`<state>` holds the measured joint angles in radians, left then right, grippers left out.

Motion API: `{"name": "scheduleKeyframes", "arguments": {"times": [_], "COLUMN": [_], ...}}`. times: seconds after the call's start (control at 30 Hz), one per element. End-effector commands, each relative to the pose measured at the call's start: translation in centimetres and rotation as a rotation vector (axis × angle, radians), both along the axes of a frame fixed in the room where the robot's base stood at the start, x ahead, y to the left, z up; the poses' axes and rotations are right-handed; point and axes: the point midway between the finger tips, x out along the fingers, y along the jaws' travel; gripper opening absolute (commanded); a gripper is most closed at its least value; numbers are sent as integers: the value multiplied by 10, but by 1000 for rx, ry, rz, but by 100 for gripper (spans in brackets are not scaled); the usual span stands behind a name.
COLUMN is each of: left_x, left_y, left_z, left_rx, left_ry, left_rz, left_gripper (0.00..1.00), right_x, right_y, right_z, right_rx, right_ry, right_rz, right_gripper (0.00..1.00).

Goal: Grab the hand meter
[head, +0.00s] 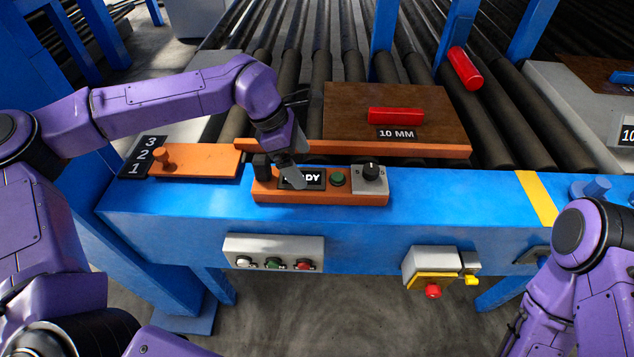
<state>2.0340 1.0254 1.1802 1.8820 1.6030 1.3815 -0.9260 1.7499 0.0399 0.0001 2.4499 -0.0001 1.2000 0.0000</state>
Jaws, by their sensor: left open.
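No thing in view is labelled as the hand meter. An orange console (318,194) on the blue front beam bears a partly covered display ending in "DY", a green button (338,179) and a grey knob box (370,182). A dark upright block (262,165) shows at its left end; I cannot tell whether it is the meter or a gripper part. My left gripper (289,172) is open, pointing down over the console's left half and covering part of the display. I cannot tell whether it touches anything. My right gripper is not in view; only purple arm links show.
A brown board (350,98) labelled 10 MM, with a red bar (396,116) on it, lies behind the console. A red cylinder (465,68) is on the rollers. An orange plate (199,163) with a peg lies left. Button boxes (273,252) hang on the beam's front.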

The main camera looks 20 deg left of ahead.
Motion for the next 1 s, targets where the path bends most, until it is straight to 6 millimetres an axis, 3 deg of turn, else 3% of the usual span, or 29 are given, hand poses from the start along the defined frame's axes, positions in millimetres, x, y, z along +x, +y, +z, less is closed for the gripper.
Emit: {"name": "scheduleKeyframes", "arguments": {"times": [0.43,0.7,0.77,0.9,1.0], "left_x": [5,6,6,6,6], "left_y": [-32,-32,-32,-33,-33], "left_z": [-58,-65,-65,-64,-64], "left_rx": [1,0,0,0,0], "left_ry": [1,-1,-1,-3,-3], "left_rz": [-1,1,1,1,1], "left_gripper": [100,100,84,40,40], "right_x": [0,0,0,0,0], "right_y": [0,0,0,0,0], "right_z": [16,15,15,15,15], "right_rx": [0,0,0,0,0], "right_ry": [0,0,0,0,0], "right_rz": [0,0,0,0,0], "right_gripper": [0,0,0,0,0]}}
